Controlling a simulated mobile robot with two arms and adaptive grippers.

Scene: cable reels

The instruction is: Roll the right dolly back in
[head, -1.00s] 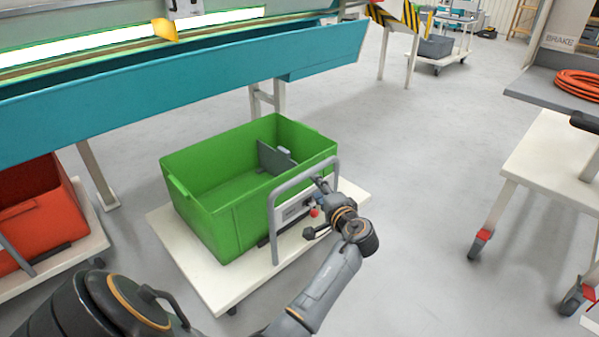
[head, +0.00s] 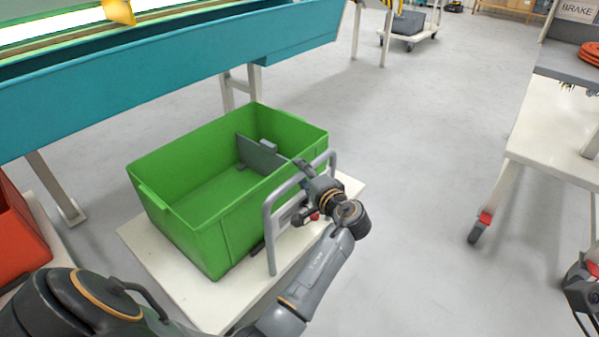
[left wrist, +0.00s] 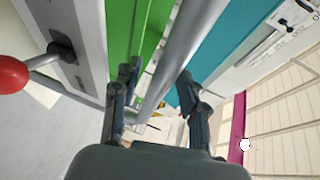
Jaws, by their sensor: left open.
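The right dolly (head: 183,292) is a low white platform carrying a green crate (head: 205,232) with a grey divider inside. A grey tubular handle (head: 268,225) stands upright on its near right side. My left gripper (head: 303,168) is at the upper part of this handle. In the left wrist view my left gripper (left wrist: 157,95) is open, and the handle bar (left wrist: 185,50) runs between its fingers. Whether the fingers touch the bar, I cannot tell. A red knob (left wrist: 12,74) on the handle's panel shows at left.
A teal-sided bench (head: 180,85) on white legs stands behind the dolly. A red crate (head: 18,240) is at the left edge. A white wheeled cart (head: 535,140) stands at right. Grey floor (head: 420,150) between dolly and cart is clear.

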